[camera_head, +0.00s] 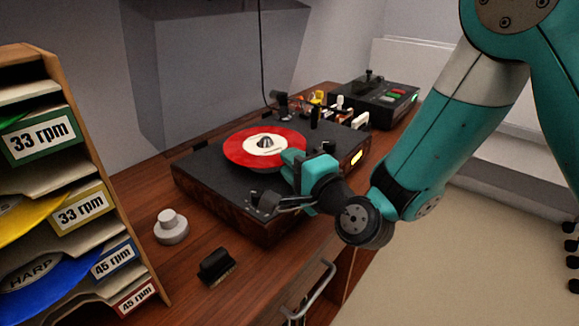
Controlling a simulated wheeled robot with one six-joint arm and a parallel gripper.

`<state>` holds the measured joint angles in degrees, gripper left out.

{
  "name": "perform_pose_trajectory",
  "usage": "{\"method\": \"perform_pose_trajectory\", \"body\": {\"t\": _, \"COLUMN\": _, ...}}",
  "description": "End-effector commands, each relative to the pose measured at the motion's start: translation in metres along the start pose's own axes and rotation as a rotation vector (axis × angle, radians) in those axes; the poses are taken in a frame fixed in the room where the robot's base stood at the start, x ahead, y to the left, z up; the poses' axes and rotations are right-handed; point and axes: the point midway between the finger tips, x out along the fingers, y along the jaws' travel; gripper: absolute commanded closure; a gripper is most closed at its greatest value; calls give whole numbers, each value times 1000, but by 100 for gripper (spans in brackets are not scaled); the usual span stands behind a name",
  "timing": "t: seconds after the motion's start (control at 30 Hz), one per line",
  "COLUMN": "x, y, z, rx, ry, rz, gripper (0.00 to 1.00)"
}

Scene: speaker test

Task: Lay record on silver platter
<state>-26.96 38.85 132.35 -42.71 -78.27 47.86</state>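A red record (235,151) with a pale label lies flat over the turntable (205,176). A silver cone-shaped piece (265,142) shows at its centre. The record covers the platter, so I see no silver platter surface and cannot tell whether the record rests on it or is just above. My teal gripper (292,160) is at the record's right near edge, with a fingertip overlapping the rim. The view does not show whether the fingers are closed on it.
A record rack (92,150) with labelled dividers stands at left. A grey round weight (171,228) and a black brush-like block (216,267) lie on the wooden cabinet in front of the turntable. Small coloured items (318,98) and a black device (375,98) stand behind.

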Motion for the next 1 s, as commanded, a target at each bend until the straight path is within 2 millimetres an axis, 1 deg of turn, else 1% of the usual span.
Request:
{"method": "perform_pose_trajectory", "body": {"t": 0.03, "x": -4, "y": 4, "z": 0, "rx": -1, "ry": 0, "rz": -1, "gripper": 77}}
{"method": "perform_pose_trajectory", "body": {"t": 0.63, "x": -52, "y": 3, "z": 0, "rx": 1, "ry": 0, "rz": -1, "gripper": 77}}
{"method": "perform_pose_trajectory", "body": {"t": 0.77, "x": -57, "y": 1, "z": 0, "rx": 1, "ry": 0, "rz": -1, "gripper": 77}}
{"method": "perform_pose_trajectory", "body": {"t": 1.0, "x": -57, "y": 0, "z": 0, "rx": 1, "ry": 0, "rz": 0, "gripper": 77}}
